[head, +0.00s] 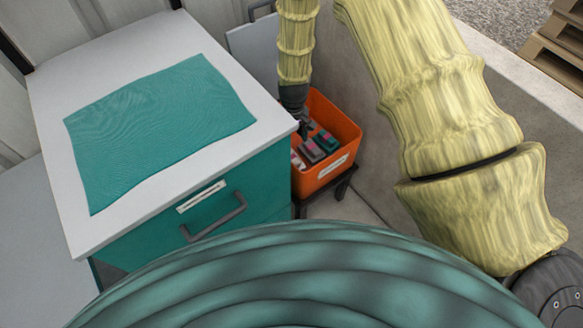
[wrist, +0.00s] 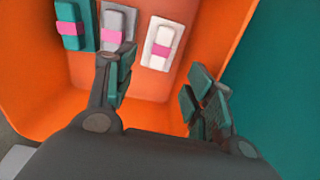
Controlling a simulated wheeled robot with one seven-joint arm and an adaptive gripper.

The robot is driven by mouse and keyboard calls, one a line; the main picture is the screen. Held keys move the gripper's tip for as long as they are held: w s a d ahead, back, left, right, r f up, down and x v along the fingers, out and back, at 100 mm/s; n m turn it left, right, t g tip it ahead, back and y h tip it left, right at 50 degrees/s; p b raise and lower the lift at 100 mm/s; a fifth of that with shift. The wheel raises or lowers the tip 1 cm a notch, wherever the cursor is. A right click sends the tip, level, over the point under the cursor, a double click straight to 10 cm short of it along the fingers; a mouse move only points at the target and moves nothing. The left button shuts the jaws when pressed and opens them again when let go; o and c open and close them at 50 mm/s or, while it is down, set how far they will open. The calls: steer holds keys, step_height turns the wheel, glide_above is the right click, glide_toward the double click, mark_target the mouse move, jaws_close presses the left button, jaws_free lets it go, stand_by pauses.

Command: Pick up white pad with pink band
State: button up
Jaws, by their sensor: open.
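The white pad with a pink band (wrist: 162,42) lies flat in the orange tote (wrist: 152,100), at the top middle of the wrist view. My gripper (wrist: 165,85) is open above the tote's interior, its fingers apart and empty. The pad lies beyond the fingertips in the picture, between their two lines. In the head view my gripper (head: 304,130) reaches into the tote (head: 346,160), and the white pad cannot be clearly picked out there.
A grey pad with a pink band (wrist: 117,26) and a teal pad with a pink band (wrist: 72,27) lie left of the white pad. The teal cabinet (head: 245,192) stands against the tote's left side, with a teal cloth (head: 155,125) on its white top.

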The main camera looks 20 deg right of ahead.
mark_target(295, 160)
steer(key=shift+a+f+b, duration=0.15)
steer(key=shift+f+b, duration=0.7)
steer(key=shift+f, duration=5.25)
steer(key=c, duration=1.1)
